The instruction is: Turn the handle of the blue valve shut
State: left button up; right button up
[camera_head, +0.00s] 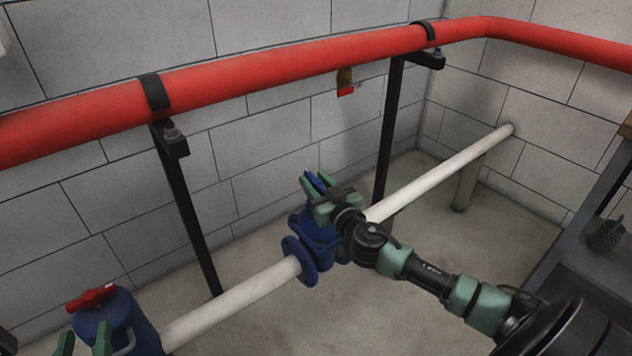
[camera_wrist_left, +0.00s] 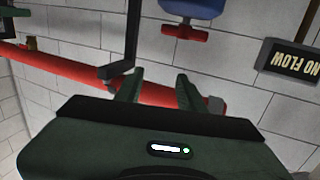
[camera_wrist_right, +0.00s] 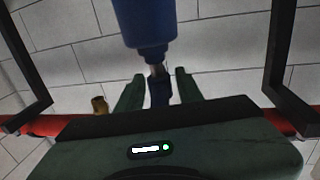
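The blue valve (camera_head: 318,243) sits on the white pipe in the middle of the head view. Its blue handle (camera_head: 314,181) is on top, between the fingers of my right gripper (camera_head: 317,186). In the right wrist view the valve body (camera_wrist_right: 145,25) hangs from the top edge, and the handle (camera_wrist_right: 160,92) lies between the two green fingers with a gap on each side. The right gripper is open around it. My left gripper (camera_head: 84,343) is at the lower left of the head view, partly cut off. The left wrist view shows its fingers (camera_wrist_left: 160,88) apart and empty.
A blue fitting (camera_head: 115,318) with a red handle (camera_head: 92,297) stands near my left gripper. A red pipe (camera_head: 270,68) on black posts runs along the wall behind. A "NO FLOW" sign (camera_wrist_left: 290,60) shows in the left wrist view. A dark rack (camera_head: 590,235) stands at the right.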

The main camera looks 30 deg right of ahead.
grip_shut()
